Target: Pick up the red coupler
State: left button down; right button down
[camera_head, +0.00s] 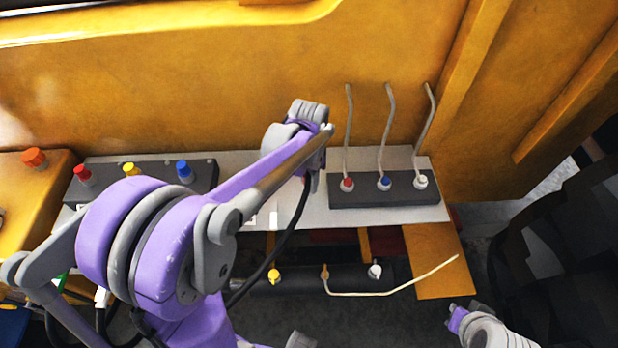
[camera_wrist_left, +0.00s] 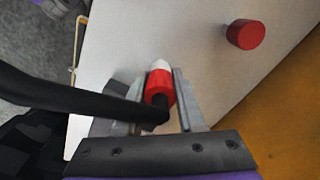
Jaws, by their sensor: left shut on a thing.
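The red coupler (camera_wrist_left: 158,84), with a white tip and a black hose (camera_wrist_left: 75,98), sits between the fingers of my left gripper (camera_wrist_left: 160,76) in the left wrist view. The left gripper is shut on it, over the pale shelf (camera_wrist_left: 204,22). In the head view, my left arm hides the coupler, and the black hose (camera_head: 285,240) hangs down in a curve from the wrist. The end of my right arm (camera_head: 458,318) shows at the lower right, away from the shelf; its fingers are too unclear to read.
A red cylinder (camera_wrist_left: 246,34) stands apart on the shelf. A dark block (camera_head: 400,195) with red, blue and white fittings and pale upright lines stands at the right. A dark box (camera_head: 207,174) with coloured knobs is at the left. A yellow wall (camera_head: 220,80) rises behind.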

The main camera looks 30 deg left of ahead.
pick_arm(q)
notch_tip(320, 180, up, 10)
dwell(0.7)
